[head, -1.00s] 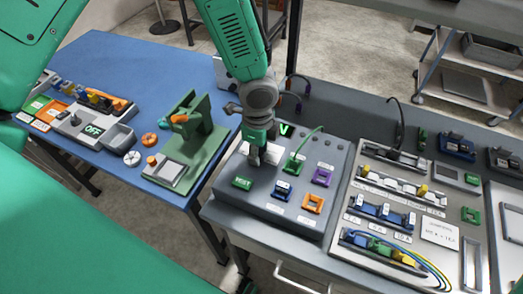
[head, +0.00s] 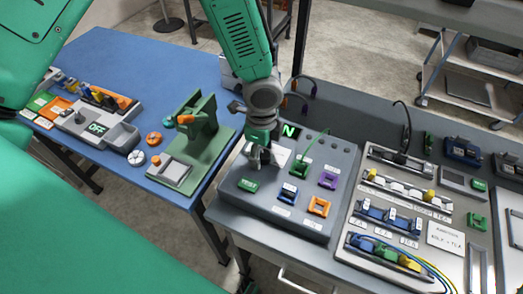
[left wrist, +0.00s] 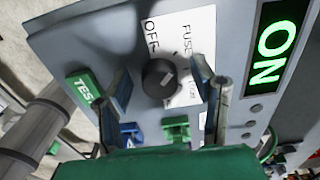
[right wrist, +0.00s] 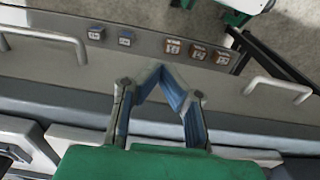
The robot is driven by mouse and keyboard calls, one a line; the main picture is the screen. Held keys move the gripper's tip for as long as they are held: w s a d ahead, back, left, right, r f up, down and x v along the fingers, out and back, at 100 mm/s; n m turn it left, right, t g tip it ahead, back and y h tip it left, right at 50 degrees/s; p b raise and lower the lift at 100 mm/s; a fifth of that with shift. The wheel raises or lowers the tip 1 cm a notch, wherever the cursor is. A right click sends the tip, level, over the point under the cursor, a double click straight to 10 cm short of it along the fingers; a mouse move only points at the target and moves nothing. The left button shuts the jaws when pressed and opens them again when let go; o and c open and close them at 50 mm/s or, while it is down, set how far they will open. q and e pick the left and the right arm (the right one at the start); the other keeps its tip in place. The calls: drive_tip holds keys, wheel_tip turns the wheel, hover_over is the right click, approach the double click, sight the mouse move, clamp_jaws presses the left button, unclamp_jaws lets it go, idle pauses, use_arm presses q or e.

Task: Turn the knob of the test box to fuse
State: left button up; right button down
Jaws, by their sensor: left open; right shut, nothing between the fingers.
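The grey test box (head: 275,208) stands on the bench left of the meter panel. Its round dark knob (left wrist: 159,78) shows in the left wrist view on a white label (left wrist: 186,40) reading OFF and FUSE, with a third mark. A pale mark on the knob points right and slightly up. The green display (left wrist: 271,50) reads ON. My left gripper (head: 258,160) is open over the knob, its fingers on either side of it (left wrist: 163,85); I cannot tell whether they touch it. It hides the knob in the head view. My right gripper (right wrist: 157,68) is shut and empty.
The box top carries a green TEST button (head: 248,184) and blue, orange (head: 319,206), purple (head: 328,179) and green sockets with a looped cable. A panel with fuses and cables (head: 385,262) stands to the right. A green stand (head: 197,135) is on the blue table at left.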

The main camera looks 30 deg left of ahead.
sight(263, 153)
use_arm(q)
wheel_tip(263, 153, up, 12)
drive_tip(key=shift+a+f, duration=0.2)
use_arm(e)
drive_tip(key=shift+d, duration=0.1)
use_arm(q)
drive_tip(key=shift+d, duration=0.1)
use_arm(e)
drive_tip(key=shift+w+d, duration=0.1)
use_arm(q)
drive_tip(key=shift+d, duration=0.25)
use_arm(e)
drive_tip(key=shift+d+f, duration=0.1)
drive_tip(key=shift+d, duration=0.1)
